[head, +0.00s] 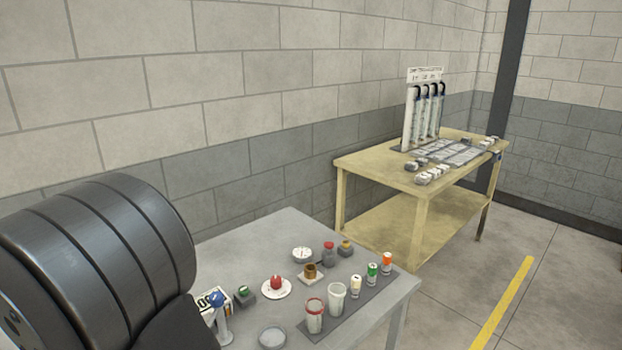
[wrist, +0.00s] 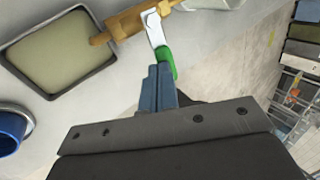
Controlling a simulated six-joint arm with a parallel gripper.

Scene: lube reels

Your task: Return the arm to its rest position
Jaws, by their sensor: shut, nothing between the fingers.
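My gripper (wrist: 160,78) shows in the wrist view, its blue-grey fingers shut together with nothing between them. A white tool with a green end (wrist: 166,62) appears just beyond the fingertips; I cannot tell whether they touch. The large dark ribbed cylinder at the left of the head view is part of my arm. My gripper does not show in the head view.
The wrist view shows a tan tray (wrist: 60,45), a wooden-coloured bar (wrist: 125,24) and a blue cup (wrist: 10,130). In the head view, a grey table (head: 250,245) holds cups and small bottles. A wooden bench (head: 360,163) with hanging tools stands behind it.

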